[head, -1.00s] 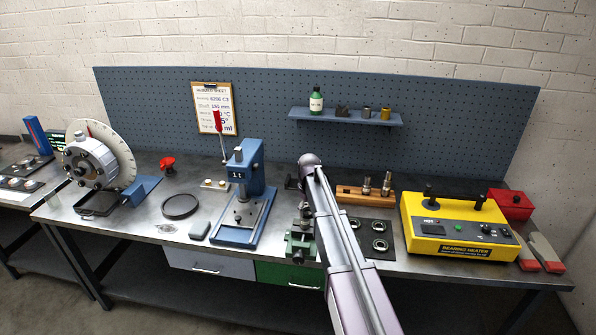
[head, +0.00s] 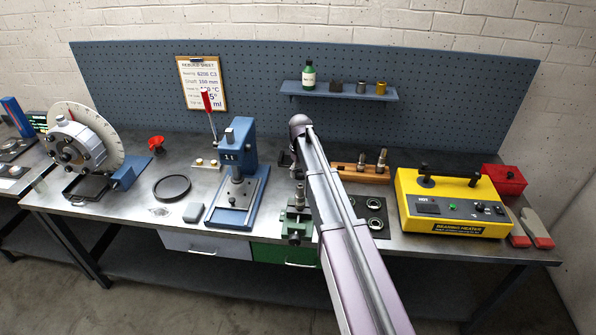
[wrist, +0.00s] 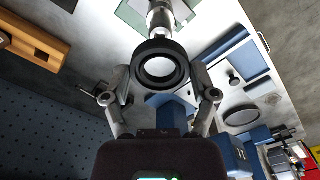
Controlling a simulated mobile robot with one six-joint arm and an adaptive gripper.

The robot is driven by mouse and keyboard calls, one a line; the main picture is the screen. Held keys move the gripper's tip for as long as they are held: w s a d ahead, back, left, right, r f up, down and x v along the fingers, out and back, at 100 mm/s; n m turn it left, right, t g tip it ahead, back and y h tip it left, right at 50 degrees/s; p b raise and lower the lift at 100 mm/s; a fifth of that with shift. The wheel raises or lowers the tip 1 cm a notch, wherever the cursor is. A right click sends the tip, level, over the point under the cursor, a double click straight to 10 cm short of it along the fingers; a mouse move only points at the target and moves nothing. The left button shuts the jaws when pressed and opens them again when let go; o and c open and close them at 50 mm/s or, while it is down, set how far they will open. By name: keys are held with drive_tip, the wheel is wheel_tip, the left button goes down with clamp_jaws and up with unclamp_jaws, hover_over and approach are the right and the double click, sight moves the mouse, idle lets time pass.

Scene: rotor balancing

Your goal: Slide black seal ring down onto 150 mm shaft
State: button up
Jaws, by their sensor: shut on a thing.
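The black seal ring (wrist: 181,68) is held between the two fingertips of my gripper (wrist: 163,92) in the wrist view. A silvery shaft (wrist: 160,18) shows just past the ring, with a pale round face visible through the ring's hole. I cannot tell whether the ring is around the shaft or only above it. In the head view the shaft (head: 300,194) stands upright in a green vise (head: 296,226) at the front of the bench. My gripper (head: 286,158) is there mostly hidden behind my arm, above and behind the vise, and the ring cannot be made out.
A blue press (head: 237,170) stands close left of the vise. A wooden rack (head: 350,174) with metal parts is behind right. A yellow bearing heater (head: 455,205) stands farther right.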

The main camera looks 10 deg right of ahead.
sight(300, 186)
drive_tip(key=shift+f+b, duration=1.8)
drive_tip(key=shift+f, duration=0.1)
drive_tip(key=shift+s+f+b, duration=0.1)
drive_tip(key=shift+f+b, duration=2.7)
drive_tip(key=shift+b, duration=0.05)
drive_tip(key=o, duration=0.9)
drive_tip(key=shift+r, duration=0.1)
wheel_tip(300, 186, up, 9)
drive_tip(key=p, duration=0.9)
idle(0.4)
